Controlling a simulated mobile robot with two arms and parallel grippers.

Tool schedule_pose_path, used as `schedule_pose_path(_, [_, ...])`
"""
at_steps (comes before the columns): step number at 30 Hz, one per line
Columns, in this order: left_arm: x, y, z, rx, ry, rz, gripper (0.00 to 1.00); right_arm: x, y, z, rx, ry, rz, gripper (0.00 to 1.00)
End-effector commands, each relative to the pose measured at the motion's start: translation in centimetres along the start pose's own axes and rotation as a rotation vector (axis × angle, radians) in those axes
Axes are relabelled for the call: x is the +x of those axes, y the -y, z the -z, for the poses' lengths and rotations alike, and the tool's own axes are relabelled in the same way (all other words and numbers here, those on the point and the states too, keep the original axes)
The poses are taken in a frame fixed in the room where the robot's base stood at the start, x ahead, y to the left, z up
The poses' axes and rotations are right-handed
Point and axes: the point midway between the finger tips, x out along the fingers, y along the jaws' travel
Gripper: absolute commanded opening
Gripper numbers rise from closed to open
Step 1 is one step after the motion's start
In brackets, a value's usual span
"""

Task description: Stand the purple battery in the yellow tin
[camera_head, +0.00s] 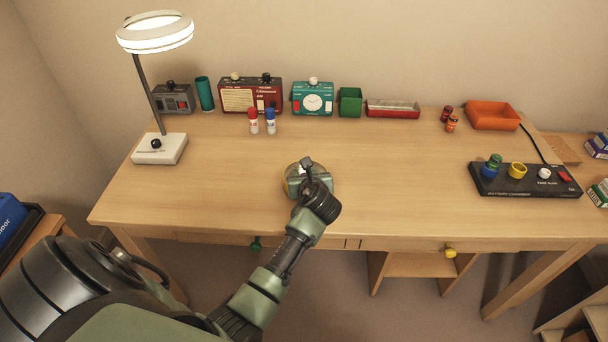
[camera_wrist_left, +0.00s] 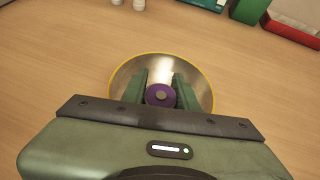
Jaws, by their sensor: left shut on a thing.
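The yellow tin (camera_wrist_left: 205,75) is a round, shallow-looking metal vessel with a thin yellow rim and a bare silvery inside. In the head view the tin (camera_head: 287,185) stands on the desk near its front edge, mostly hidden under my left gripper (camera_head: 303,178). In the wrist view my left gripper (camera_wrist_left: 161,88) is shut on the purple battery (camera_wrist_left: 161,96), one green finger on each side. The battery is seen end-on, within the rim's outline. I cannot tell whether it touches the tin's bottom. The battery is hidden in the head view. My right gripper is not in view.
A ring lamp (camera_head: 160,149) stands at the left. A black battery charger (camera_head: 525,182) is at the right. The desk between is clear.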

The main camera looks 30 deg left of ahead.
Motion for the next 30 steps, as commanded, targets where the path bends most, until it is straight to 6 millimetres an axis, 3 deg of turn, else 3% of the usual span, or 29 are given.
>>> schedule_pose_path(5, [0.1, 0.0, 0.2, 0.002, 0.0, 0.0, 0.0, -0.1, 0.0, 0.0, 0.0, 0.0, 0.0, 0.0])
schedule_pose_path(6, [0.1, 0.0, 0.2, 0.002, 0.0, -0.001, 0.37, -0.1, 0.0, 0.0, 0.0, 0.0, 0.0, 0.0])
schedule_pose_path(8, [0.1, 0.0, 0.2, 0.001, 0.0, 0.0, 0.51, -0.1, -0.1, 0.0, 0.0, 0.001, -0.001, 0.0])
schedule_pose_path(20, [-0.3, 0.0, -0.1, -0.001, 0.0, 0.001, 0.51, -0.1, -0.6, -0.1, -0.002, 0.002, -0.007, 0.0])
schedule_pose_path(30, [-7.0, 0.0, -0.1, 0.0, -0.001, 0.002, 0.51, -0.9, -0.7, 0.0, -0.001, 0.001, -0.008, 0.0])
